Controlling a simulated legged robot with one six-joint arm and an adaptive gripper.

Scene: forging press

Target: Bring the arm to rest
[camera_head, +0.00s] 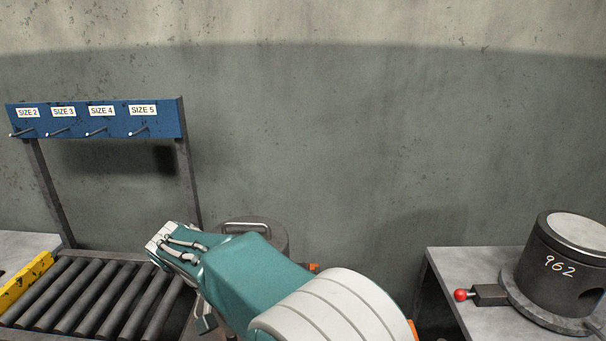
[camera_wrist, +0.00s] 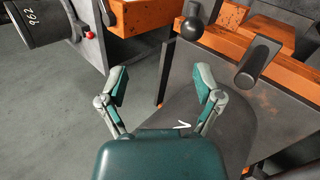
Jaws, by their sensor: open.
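My arm (camera_head: 245,275) reaches from the bottom right of the head view toward the roller conveyor, bent with its wrist end at the left. In the wrist view my gripper (camera_wrist: 162,82) is open, its two teal and grey fingers spread wide. Nothing is between the fingers; grey floor and part of an orange frame show beyond them. In the head view the fingertips cannot be made out clearly.
A roller conveyor (camera_head: 92,297) lies left, below a blue peg rack (camera_head: 95,119) with size labels and bare pegs. A lidded drum (camera_head: 268,234) stands behind my arm. A dark cylinder marked 962 (camera_head: 562,265) stands on the right table (camera_head: 462,262). An orange frame (camera_wrist: 228,46) carries dark handles.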

